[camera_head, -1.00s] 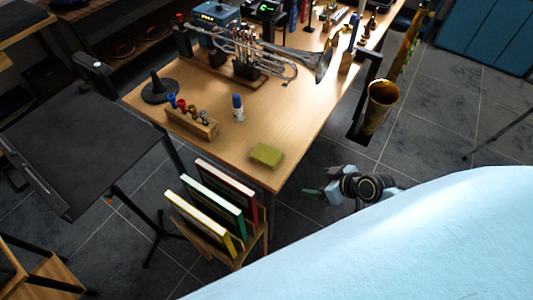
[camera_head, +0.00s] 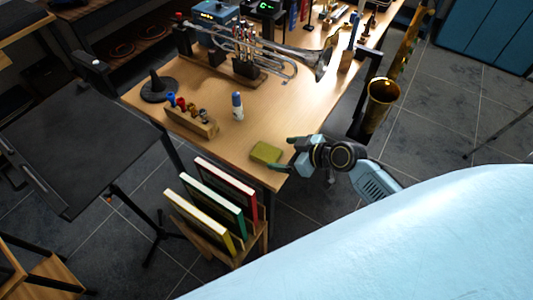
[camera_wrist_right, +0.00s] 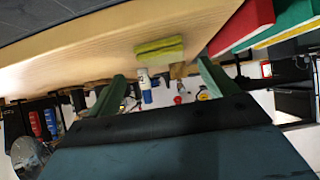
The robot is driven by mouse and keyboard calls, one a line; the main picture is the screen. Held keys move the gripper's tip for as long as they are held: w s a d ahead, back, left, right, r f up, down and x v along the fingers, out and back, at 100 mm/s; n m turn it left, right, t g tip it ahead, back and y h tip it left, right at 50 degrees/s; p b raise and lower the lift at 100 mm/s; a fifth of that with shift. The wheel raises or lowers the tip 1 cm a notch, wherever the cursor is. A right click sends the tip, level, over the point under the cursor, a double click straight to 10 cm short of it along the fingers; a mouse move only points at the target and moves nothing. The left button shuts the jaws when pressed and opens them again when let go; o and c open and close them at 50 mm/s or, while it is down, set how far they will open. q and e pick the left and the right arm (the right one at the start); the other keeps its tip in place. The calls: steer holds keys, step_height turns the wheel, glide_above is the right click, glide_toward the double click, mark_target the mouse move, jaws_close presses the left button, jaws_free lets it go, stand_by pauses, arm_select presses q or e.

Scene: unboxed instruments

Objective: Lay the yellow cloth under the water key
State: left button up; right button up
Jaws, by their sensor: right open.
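The yellow cloth (camera_head: 265,152) is a folded olive-yellow pad lying flat near the front right corner of the wooden table (camera_head: 225,150). It also shows in the right wrist view (camera_wrist_right: 160,50), beyond the fingers. The trumpet (camera_head: 270,55) rests on a stand with black supports farther back; its water key is too small to make out. My right gripper (camera_head: 289,154) is open and empty at the table's right edge, just right of the cloth. In the right wrist view its green fingers (camera_wrist_right: 160,90) are spread apart. My left gripper is out of view.
A wooden block with several valves (camera_head: 191,122), a small white bottle with a blue cap (camera_head: 237,106) and a black cone stand (camera_head: 158,88) stand on the table. Books (camera_head: 215,200) stand in a rack below its front edge. A saxophone (camera_head: 381,95) hangs off the right side.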

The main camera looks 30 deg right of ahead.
mark_target(270, 154)
steer(key=x, duration=0.4)
steer(key=shift+w+a+f, duration=0.15)
steer(key=shift+a+f, duration=0.05)
steer(key=shift+a, duration=0.15)
steer(key=c, duration=1.1)
